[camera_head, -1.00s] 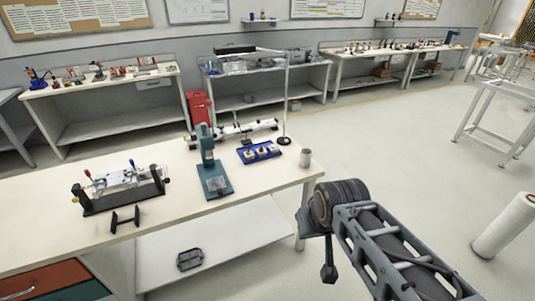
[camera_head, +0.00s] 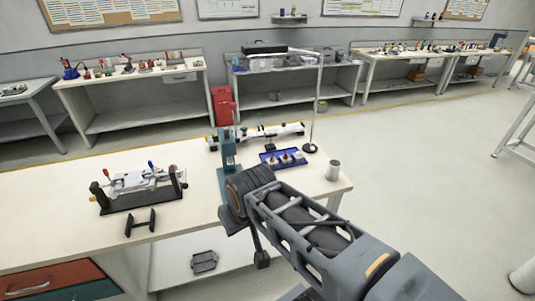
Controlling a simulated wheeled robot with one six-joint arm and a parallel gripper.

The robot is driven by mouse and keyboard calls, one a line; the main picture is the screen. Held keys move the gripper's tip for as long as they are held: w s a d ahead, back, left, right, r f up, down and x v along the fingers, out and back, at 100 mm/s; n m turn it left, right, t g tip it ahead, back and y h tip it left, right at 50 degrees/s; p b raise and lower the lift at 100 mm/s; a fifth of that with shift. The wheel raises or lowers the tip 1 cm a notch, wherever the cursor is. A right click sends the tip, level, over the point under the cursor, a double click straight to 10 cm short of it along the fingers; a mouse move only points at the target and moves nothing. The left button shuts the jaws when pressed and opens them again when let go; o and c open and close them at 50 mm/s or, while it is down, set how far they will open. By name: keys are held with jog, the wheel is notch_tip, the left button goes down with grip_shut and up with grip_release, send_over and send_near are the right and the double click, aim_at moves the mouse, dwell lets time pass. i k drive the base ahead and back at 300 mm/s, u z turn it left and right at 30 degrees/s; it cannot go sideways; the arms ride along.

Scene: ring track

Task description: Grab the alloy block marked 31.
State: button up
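I cannot make out a block marked 31; no number is readable at this size. A blue tray (camera_head: 271,165) on the near workbench holds a few small pale pieces with darker tops, too small to identify. My arm (camera_head: 305,225) reaches in from the lower right. Its dark ribbed joint (camera_head: 249,180) stands in front of the bench edge, in the picture just below the tray. I cannot make out my gripper; the arm hides what lies behind it.
The workbench (camera_head: 62,226) carries a black fixture (camera_head: 140,195), a black stand (camera_head: 141,223), a teal press (camera_head: 227,150) partly behind my arm, a white rail device (camera_head: 270,133), a lamp (camera_head: 318,105) and a grey cup (camera_head: 333,170). Floor (camera_head: 430,170) is clear on the right.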

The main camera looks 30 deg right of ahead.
aim_at(296, 159)
jog(key=z, duration=0.15)
jog(key=i, duration=0.7)
jog(key=z, duration=0.85)
jog(key=i, duration=0.25)
jog(key=z, duration=0.25)
